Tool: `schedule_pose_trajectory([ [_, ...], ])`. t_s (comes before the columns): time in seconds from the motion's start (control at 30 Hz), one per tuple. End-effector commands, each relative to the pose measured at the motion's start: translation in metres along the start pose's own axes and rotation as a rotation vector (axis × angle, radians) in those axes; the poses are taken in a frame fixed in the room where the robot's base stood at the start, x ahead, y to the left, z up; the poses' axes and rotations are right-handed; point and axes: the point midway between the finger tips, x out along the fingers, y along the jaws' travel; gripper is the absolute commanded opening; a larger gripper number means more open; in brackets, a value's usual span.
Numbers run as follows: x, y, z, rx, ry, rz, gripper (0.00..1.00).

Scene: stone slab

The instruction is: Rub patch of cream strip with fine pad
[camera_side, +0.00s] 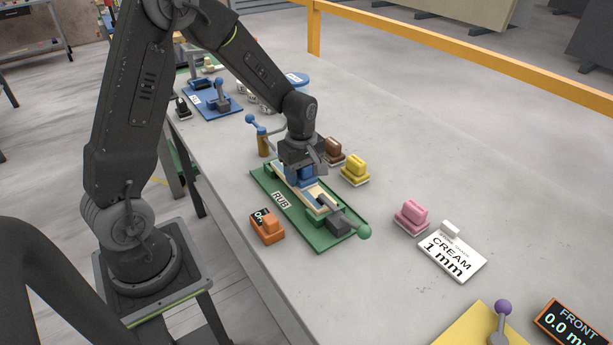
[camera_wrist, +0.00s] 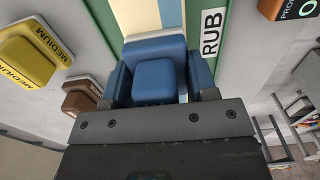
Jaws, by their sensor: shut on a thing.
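My gripper (camera_side: 303,170) is low over the green RUB fixture (camera_side: 273,191) and is shut on a blue pad (camera_wrist: 155,82). The pad sits between the two fingers in the wrist view, and its grade label is not visible. The cream strip (camera_wrist: 136,16) lies along the fixture under the pad, beside a light blue band (camera_wrist: 173,14). The pad appears to be down on the strip, but contact is hard to confirm. The part of the strip under the pad is hidden. A grey clamp (camera_side: 339,222) is at the strip's near end.
A brown pad (camera_side: 333,152), a yellow MEDIUM pad (camera_side: 356,168) and a pink pad (camera_side: 411,216) stand right of the fixture. An orange block (camera_side: 267,226) with a small display is left of it. A CREAM 1 mm card (camera_side: 453,255) lies at the right. Bare slab lies between.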

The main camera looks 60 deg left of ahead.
Motion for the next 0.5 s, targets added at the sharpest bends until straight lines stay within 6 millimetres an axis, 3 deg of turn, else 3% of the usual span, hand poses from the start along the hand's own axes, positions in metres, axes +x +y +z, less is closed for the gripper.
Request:
schedule_pose_trajectory([
  [0.5,0.003,-0.001,-0.030,-0.002,0.000,-0.002,0.34],
])
